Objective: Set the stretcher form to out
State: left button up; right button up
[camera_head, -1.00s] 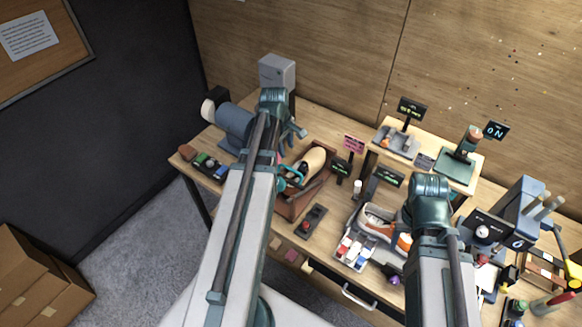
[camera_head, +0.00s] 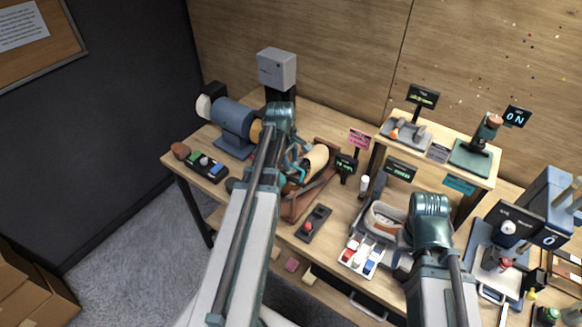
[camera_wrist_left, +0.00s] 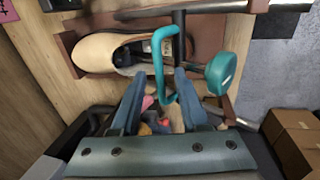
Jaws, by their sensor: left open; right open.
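The stretcher (camera_head: 296,205) is a brown frame with a pale wooden shoe-shaped form (camera_head: 316,157) in it. In the left wrist view the form (camera_wrist_left: 103,50) lies across the upper left, with a dark gap and a metal rod by its right end. A teal bent crank handle (camera_wrist_left: 158,68) hangs between the fingertips of my left gripper (camera_wrist_left: 161,90). The fingers are open, one on each side, and a gap to the handle shows. A teal round knob (camera_wrist_left: 222,73) is to the right. My right wrist (camera_head: 432,215) is over the shoe area; its fingers are hidden.
A grinder (camera_head: 233,122) and a button box (camera_head: 205,167) stand left of the stretcher. A small switch box (camera_head: 314,223) lies in front. A shoe (camera_head: 383,219) and a tray of bottles (camera_head: 362,256) are to the right. Signs stand behind.

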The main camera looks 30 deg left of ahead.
pick_arm(q)
grip_shut()
dwell(1.5)
